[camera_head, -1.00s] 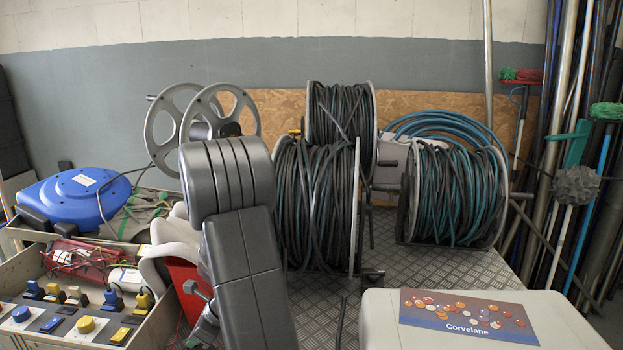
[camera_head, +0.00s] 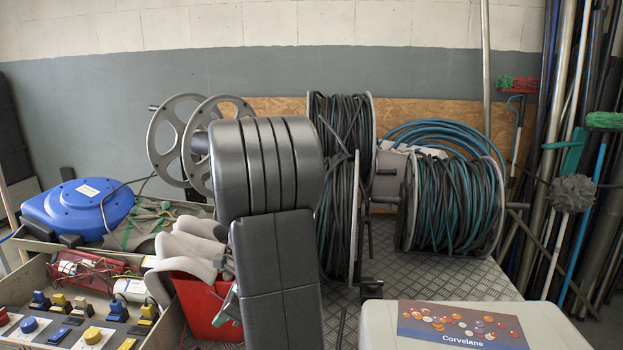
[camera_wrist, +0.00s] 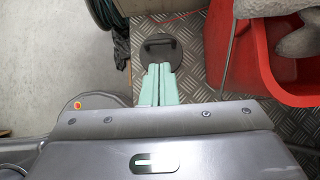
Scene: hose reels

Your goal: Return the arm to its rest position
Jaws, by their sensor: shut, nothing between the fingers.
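My arm (camera_head: 268,210) stands upright in the middle of the head view, its dark grey links hiding part of the reels behind. My gripper (camera_wrist: 158,66) shows in the wrist view with its pale green fingers together and nothing between them. It points toward a dark round piece with a handle (camera_wrist: 172,45), over or near the tread-plate floor; I cannot tell whether they touch. A red bin (camera_head: 200,303) stands just left of my arm, with pale grey curved pieces in it. It also shows at the right of the wrist view (camera_wrist: 238,88).
Hose reels (camera_head: 455,205) stand behind and right of my arm, with an empty grey reel (camera_head: 168,135) behind left. A blue reel case (camera_head: 75,208) and a box of switches (camera_head: 165,325) are at left. A pale Corvelane case (camera_head: 378,325) is front right.

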